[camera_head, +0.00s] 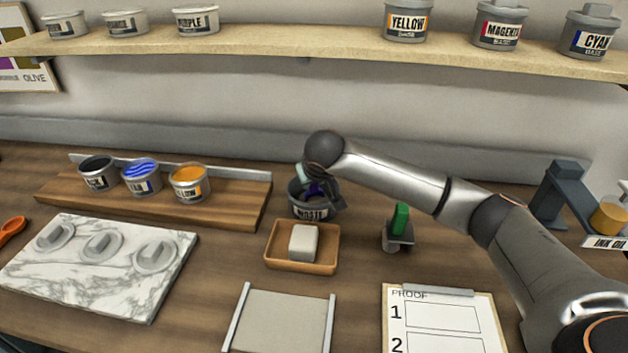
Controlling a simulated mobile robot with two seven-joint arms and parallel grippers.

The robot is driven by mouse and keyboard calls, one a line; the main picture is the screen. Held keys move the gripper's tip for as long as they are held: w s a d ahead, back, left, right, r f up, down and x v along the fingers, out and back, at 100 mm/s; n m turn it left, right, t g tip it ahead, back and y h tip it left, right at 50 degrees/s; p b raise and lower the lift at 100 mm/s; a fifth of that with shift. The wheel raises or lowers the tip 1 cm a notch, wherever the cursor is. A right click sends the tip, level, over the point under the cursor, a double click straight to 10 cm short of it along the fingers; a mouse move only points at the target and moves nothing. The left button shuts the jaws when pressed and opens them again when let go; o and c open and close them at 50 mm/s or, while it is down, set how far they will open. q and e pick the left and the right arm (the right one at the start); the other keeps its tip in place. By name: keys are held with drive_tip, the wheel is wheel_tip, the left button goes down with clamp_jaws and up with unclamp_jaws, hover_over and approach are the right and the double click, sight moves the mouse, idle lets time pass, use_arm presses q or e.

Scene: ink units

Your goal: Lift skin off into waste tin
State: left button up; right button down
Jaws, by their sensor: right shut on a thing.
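The dark waste tin (311,212) stands behind the wooden tray, its label facing me. My right gripper (321,192) is over its mouth, pointing down, and hides part of the rim. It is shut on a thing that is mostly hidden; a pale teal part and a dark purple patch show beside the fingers. I cannot tell whether the purple patch is skin. Three open ink tins stand on the wooden board: a black one (97,174), a blue one (141,177) with wavy lines on its surface, and an orange-yellow one (189,183). My left gripper is out of view.
A marble slab (130,292) carries three grey lids. The wooden tray (280,264) holds a pale block. A green-handled tool (399,228), a clipboard (444,318) and an ink oil stand (566,195) are at the right. The shelf (300,42) above carries several tins.

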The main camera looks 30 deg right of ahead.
drive_tip(key=shift+s+f+p, duration=0.1)
drive_tip(key=shift+f+p, duration=0.05)
drive_tip(key=shift+p, duration=0.85)
idle(1.7)
drive_tip(key=shift+r, duration=0.2)
wheel_tip(320, 180, up, 11)
drive_tip(key=shift+r+p, duration=0.2)
drive_tip(key=shift+p, duration=0.35)
